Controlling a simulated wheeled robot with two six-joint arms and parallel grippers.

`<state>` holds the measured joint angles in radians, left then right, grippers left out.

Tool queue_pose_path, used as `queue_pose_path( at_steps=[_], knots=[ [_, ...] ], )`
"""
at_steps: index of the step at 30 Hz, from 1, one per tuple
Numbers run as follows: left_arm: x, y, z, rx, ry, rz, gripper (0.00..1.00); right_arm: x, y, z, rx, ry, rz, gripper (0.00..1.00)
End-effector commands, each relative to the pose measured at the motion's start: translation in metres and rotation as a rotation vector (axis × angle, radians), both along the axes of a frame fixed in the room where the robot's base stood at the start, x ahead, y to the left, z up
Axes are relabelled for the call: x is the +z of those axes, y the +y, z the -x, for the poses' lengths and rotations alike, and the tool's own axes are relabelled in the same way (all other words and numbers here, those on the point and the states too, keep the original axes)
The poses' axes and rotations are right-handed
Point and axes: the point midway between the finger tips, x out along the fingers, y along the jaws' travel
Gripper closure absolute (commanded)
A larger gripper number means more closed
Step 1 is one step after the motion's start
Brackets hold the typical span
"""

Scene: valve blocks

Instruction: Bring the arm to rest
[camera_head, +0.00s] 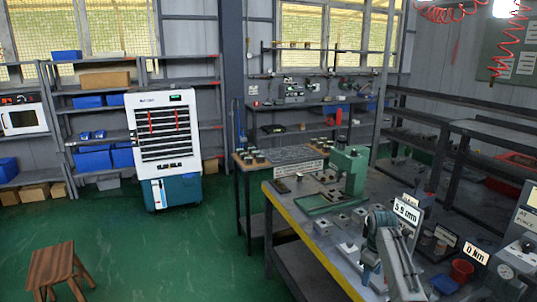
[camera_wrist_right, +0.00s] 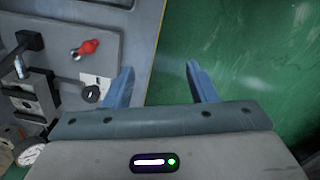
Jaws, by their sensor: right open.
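My right gripper (camera_wrist_right: 157,78) shows in the right wrist view with its two blue-grey fingers spread apart. Nothing is between them. The fingers are over the edge of a grey surface (camera_wrist_right: 118,30), with green floor beyond on the right. In the head view, a grey and teal arm part stands over the workbench (camera_head: 380,185) at the lower right, and the fingertips are hard to make out there. My left gripper is not in view.
A green press (camera_head: 350,170) and small blocks stand on the bench. A red-handled lever (camera_wrist_right: 86,48), a black knob (camera_wrist_right: 92,94) and a gauge (camera_wrist_right: 32,154) are left of the fingers. A wooden stool (camera_head: 52,265) stands on open floor.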

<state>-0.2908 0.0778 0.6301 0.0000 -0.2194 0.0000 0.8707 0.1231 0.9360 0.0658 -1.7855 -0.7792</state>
Motion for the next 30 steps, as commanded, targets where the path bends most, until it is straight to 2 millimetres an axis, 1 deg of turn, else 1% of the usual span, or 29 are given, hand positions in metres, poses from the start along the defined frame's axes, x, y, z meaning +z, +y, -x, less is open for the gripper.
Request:
queue_pose_path(
  at_steps=[1,3,7,11,14,15,17,18,20,21,23,24,26,27,29,30],
  knots=[
    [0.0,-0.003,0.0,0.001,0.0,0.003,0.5,-0.008,0.0,0.006,-0.008,-0.002,0.004,0.48],
    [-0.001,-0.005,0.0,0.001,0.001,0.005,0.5,-0.018,0.001,0.014,-0.023,-0.009,0.008,0.48],
    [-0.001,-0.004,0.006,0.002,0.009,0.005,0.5,-0.039,0.002,0.032,-0.057,-0.024,0.017,0.48],
    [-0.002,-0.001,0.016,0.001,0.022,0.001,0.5,-0.065,0.004,0.06,-0.1,-0.045,0.027,0.48],
    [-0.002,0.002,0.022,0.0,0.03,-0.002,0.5,-0.089,0.006,0.093,-0.146,-0.067,0.036,0.48],
    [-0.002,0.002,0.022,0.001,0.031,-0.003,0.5,-0.098,0.008,0.108,-0.167,-0.078,0.039,0.48],
    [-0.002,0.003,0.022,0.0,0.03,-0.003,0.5,-0.11,0.01,0.131,-0.196,-0.096,0.042,0.48],
    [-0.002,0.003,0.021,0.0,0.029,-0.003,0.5,-0.117,0.011,0.147,-0.216,-0.107,0.043,0.48],
    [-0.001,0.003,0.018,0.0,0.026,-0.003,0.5,-0.125,0.014,0.172,-0.246,-0.123,0.045,0.48],
    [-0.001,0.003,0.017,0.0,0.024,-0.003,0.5,-0.13,0.015,0.19,-0.267,-0.134,0.045,0.48],
    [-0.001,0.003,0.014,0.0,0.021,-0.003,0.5,-0.135,0.018,0.215,-0.295,-0.152,0.044,0.48],
    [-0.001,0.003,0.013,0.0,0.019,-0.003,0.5,-0.138,0.02,0.233,-0.315,-0.162,0.043,0.48],
    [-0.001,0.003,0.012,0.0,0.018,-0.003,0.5,-0.139,0.023,0.26,-0.345,-0.179,0.039,0.48],
    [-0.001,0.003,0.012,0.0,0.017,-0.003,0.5,-0.139,0.025,0.278,-0.365,-0.19,0.036,0.48],
    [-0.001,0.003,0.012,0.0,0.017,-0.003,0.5,-0.137,0.028,0.304,-0.394,-0.207,0.029,0.48],
    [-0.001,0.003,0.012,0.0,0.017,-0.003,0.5,-0.134,0.03,0.322,-0.413,-0.218,0.025,0.48]
  ],
)
